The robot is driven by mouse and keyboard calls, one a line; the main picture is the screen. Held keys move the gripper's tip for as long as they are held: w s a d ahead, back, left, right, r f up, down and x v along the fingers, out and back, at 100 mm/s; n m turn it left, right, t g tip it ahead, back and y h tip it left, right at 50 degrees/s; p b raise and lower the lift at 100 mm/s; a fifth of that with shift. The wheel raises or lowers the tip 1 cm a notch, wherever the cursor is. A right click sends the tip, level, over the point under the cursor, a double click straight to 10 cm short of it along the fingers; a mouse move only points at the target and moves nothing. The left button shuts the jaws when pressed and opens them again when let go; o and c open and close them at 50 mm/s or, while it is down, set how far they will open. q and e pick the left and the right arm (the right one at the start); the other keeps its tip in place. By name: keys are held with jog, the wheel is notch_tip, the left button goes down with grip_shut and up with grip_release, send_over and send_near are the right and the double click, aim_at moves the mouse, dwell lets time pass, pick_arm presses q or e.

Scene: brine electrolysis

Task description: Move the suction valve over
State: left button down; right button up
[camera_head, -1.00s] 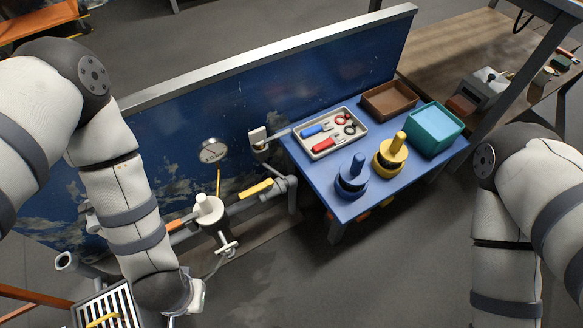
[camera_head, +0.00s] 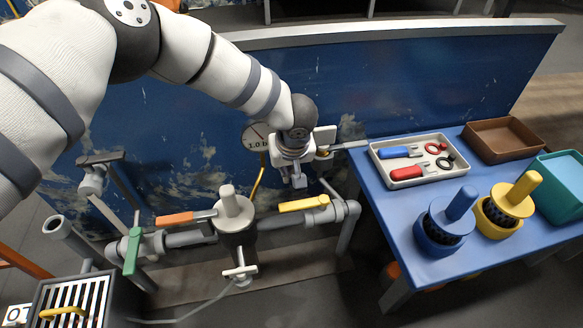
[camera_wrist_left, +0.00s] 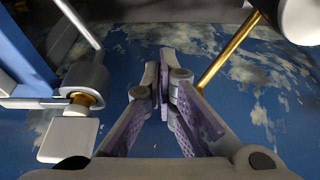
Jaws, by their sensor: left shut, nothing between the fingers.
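My left gripper (camera_head: 297,182) points down in front of the blue panel, right of the round gauge. Its fingers are shut and empty, also in the left wrist view (camera_wrist_left: 163,65). Below it runs a grey pipe with an orange-handled valve (camera_head: 187,217), a yellow-handled valve (camera_head: 303,204) and a green-handled valve (camera_head: 132,251). I cannot tell which is the suction valve. A white box fitting (camera_head: 324,137) with a grey lever is partly hidden behind my gripper; a pale block with a brass fitting (camera_wrist_left: 68,139) shows left in the wrist view. My right gripper is out of view.
A grey pump-like body (camera_head: 236,212) stands between the orange and yellow handles. The gauge (camera_head: 256,136) has a brass stem (camera_wrist_left: 229,52). A blue table (camera_head: 400,237) with a tool tray (camera_head: 412,180) stands right. A slatted box (camera_head: 110,302) is lower left.

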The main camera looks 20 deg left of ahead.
aim_at(305, 204)
pick_arm(q)
jog(key=shift+s+d+f, duration=0.4)
jog(key=shift+s+d, duration=0.1)
jog(key=shift+s, duration=0.25)
jog(key=shift+s+d+f, duration=0.4)
jog(key=shift+s+d, duration=0.1)
jog(key=shift+s, duration=0.25)
